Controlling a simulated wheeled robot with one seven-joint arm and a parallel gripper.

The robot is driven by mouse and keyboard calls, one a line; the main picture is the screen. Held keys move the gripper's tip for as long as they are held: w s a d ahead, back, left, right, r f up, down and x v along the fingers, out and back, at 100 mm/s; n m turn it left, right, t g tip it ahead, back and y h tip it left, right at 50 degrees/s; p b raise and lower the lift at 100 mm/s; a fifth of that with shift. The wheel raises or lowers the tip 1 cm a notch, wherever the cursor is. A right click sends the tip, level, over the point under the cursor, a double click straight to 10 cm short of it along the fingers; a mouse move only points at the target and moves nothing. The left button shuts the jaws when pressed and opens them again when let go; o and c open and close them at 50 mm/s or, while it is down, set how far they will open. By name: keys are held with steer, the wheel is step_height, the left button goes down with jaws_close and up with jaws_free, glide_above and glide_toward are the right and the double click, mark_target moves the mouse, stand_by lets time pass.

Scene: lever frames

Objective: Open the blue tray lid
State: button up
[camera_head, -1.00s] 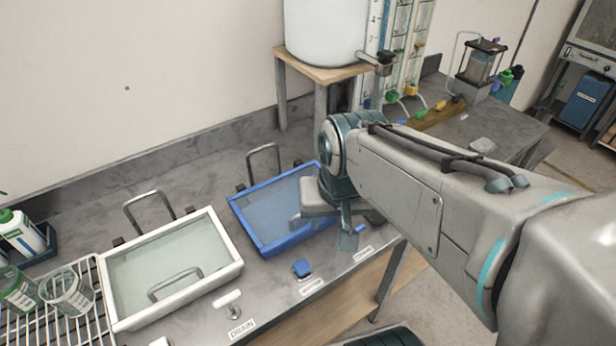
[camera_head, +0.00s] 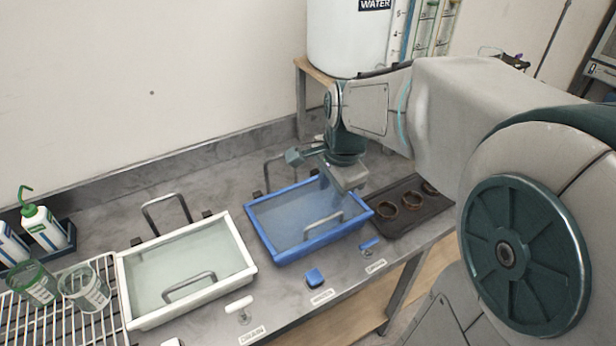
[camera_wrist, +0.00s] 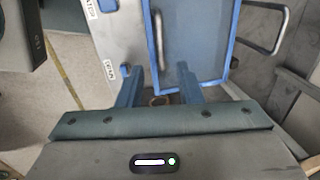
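The blue tray (camera_head: 291,250) sits on the bench, with a flat blue-grey panel inside its frame and a low grey handle (camera_head: 322,222) near its front. A taller grey loop (camera_head: 281,160) stands behind it. In the wrist view the blue frame (camera_wrist: 228,50) and the low handle (camera_wrist: 158,38) show beyond my fingers. My gripper (camera_head: 346,184) is above the right rear part of the tray. In the wrist view my gripper (camera_wrist: 157,75) has its two blue fingers apart with nothing held between them. Whether the fingertips touch anything cannot be told.
A white tray (camera_head: 250,270) with a similar handle is to the left. A dark tray with brown rings (camera_head: 402,222) lies to the right. Blue levers (camera_head: 314,277) and a white lever (camera_head: 238,304) line the front edge. A large water tank (camera_head: 348,40) stands behind.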

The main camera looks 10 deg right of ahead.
mark_target(322, 221)
steer(key=f, duration=0.3)
steer(key=w+f, duration=0.1)
steer(key=f, duration=0.3)
steer(key=w+f, duration=0.1)
steer(key=f, duration=0.2)
steer(key=shift+a+f, duration=0.15)
steer(key=shift+a, duration=0.15)
jaws_close()
